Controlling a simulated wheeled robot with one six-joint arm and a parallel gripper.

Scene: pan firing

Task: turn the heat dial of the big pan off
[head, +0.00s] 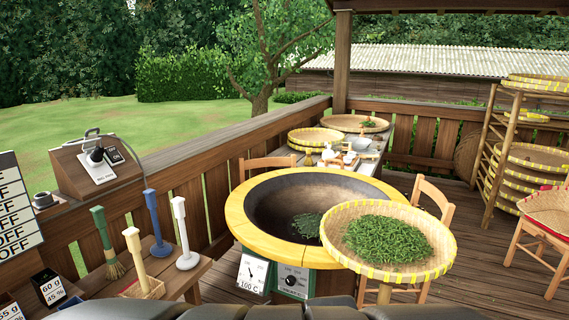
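The big pan (272,205) is a dark round bowl with a wide yellow-orange rim (245,222). A few green leaves (307,224) lie in its bottom. Its heat dial (291,281) is a black knob on a dark green panel at the pan's front; the lettering is too small to read. A gauge (252,274) marked 100 C hangs left of the dial. My gripper is not in view, and only dark parts, probably mine, show along the bottom edge.
A wide basket of green leaves (390,240) stands right of the pan, overlapping its rim. A wooden side table (175,268) with several upright tools is at left. Chairs (437,198) and a basket rack (490,150) stand right. Open deck lies between.

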